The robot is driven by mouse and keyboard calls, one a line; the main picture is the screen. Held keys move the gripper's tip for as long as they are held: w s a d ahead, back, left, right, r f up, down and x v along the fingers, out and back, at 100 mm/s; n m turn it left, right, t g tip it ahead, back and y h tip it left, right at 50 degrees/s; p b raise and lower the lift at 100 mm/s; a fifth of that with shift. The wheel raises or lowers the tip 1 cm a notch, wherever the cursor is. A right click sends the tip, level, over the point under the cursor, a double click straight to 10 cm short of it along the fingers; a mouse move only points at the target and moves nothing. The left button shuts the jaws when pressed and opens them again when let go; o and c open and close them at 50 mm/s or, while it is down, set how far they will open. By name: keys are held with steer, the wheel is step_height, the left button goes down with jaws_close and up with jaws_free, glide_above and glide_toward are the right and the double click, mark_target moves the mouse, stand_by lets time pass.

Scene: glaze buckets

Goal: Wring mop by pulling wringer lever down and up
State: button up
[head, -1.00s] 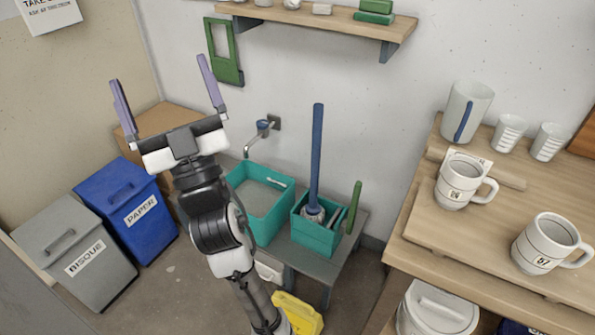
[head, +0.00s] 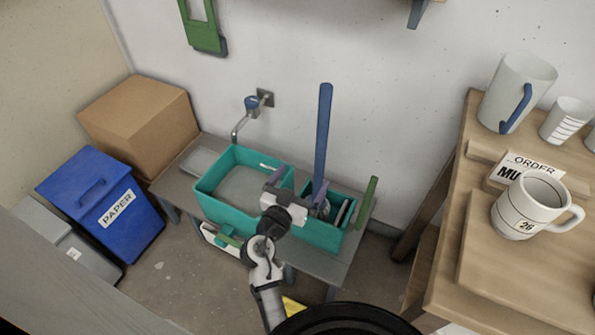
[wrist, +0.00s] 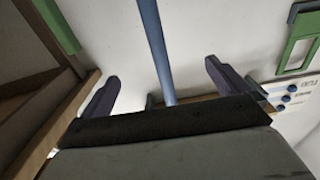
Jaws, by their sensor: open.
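The mop's blue handle (head: 323,135) stands nearly upright in the right part of the teal mop bucket (head: 315,230). The mop head is mostly hidden behind my gripper. The green wringer lever (head: 364,203) stands up at the right end of that bucket.
A teal water basin (head: 240,190) sits left on the grey bench, below a wall tap (head: 252,107). A wooden table (head: 540,270) with mugs stands at right. A cardboard box (head: 140,125) and blue paper bin (head: 100,205) are at left.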

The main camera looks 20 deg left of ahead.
mark_target(319, 155)
steer(key=w+p, duration=0.1)
steer(key=w, duration=0.1)
steer(key=w+p, duration=0.1)
steer(key=w, duration=0.1)
steer(key=w+p, duration=0.1)
steer(key=w, duration=0.1)
steer(key=shift+w+d+r+p, duration=0.25)
steer(key=shift+w+p, duration=0.05)
steer(key=shift+p, duration=0.1)
steer(key=w+b, duration=0.1)
steer(key=w, duration=0.1)
steer(key=w+b, duration=0.1)
steer(key=w, duration=0.1)
steer(key=shift+w+d+f, duration=0.1)
steer(key=shift+f, duration=0.3)
steer(key=shift+w+r, duration=0.1)
steer(key=shift+w, duration=0.45)
steer(key=c, duration=2)
steer(key=shift+r, duration=0.25)
steer(key=shift+d+b, duration=0.15)
steer(key=shift+b, duration=0.15)
